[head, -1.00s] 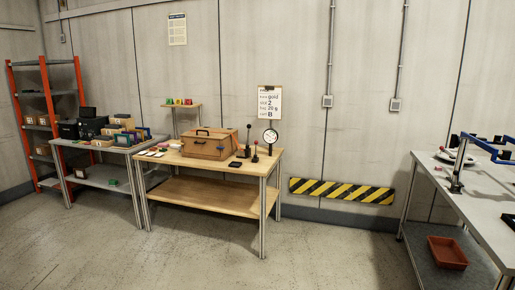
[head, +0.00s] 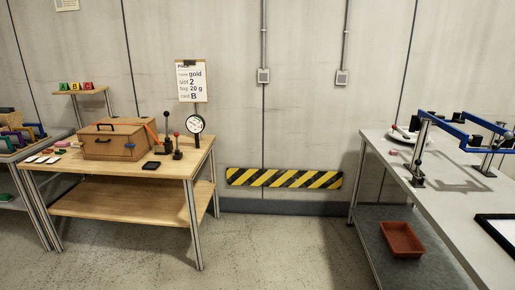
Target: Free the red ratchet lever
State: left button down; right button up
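A small upright lever with a red knob (head: 177,136) stands on the wooden table, near its right end. I cannot tell whether it is the ratchet lever, or what holds it. A taller dark-knobbed lever (head: 166,122) stands beside it on a black base. A round white dial gauge (head: 195,124) stands just right of them. A wooden box (head: 119,141) with a dark handle sits to their left. Neither of my grippers is in view.
A grey table (head: 455,215) at right bears a blue bar linkage (head: 460,130). A red tray (head: 401,239) lies on its lower shelf. A striped barrier (head: 284,179) runs along the wall. The floor between the tables is clear.

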aim_at(176, 134)
jog(key=i, duration=2.15)
jog(key=i+l+u, duration=0.1)
jog(key=i+u, duration=0.15)
jog(key=i, duration=0.3)
jog(key=i+l+u, duration=0.2)
jog(key=i, duration=0.35)
jog(key=i+l+u, duration=0.25)
jog(key=i, duration=0.25)
